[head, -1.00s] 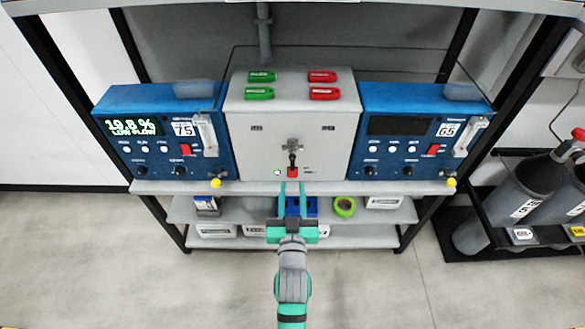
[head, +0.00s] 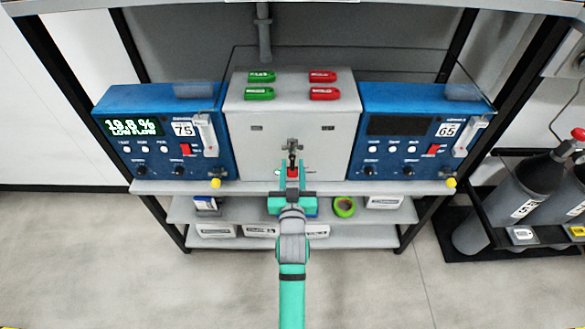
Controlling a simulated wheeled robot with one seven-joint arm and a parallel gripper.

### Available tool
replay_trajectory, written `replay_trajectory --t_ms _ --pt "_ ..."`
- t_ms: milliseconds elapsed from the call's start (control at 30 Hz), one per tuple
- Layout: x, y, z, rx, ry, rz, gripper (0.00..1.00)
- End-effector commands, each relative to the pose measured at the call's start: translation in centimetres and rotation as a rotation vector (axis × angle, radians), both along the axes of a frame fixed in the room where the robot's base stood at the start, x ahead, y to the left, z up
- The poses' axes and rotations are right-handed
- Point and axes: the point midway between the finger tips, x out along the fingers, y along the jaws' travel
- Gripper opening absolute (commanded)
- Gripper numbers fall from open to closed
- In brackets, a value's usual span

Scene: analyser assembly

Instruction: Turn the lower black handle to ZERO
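The lower black handle (head: 292,160) is small and stands roughly upright on the front of the grey box, above a red part (head: 292,173). A grey metal fitting (head: 293,146) sits just above it. My gripper (head: 292,170) points at the box from below, its teal fingers beside the red part, just under the handle. The fingers hide the lower part of this fitting. I cannot tell whether they touch the handle or are closed on anything. The lettering around the handle is too small or covered to read.
A blue analyser (head: 165,130) at left shows a lit 19.8 % LOW FLOW display; the right one (head: 415,130) has a dark display. Green (head: 259,93) and red (head: 324,93) tags lie on the box. Gas cylinders (head: 520,200) stand at right. The floor in front is clear.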

Motion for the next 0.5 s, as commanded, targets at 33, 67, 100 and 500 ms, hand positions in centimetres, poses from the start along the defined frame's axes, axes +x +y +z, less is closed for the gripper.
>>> replay_trajectory --t_ms 33,67,100,500 --pt "-0.01 0.0 0.0 0.0 0.0 0.0 0.19" --pt "-0.01 0.0 0.0 0.0 0.0 0.0 0.12" --pt "-0.02 0.0 0.01 0.0 0.0 0.0 0.03" --pt "-0.03 0.09 0.02 0.035 0.0 0.0 0.0"
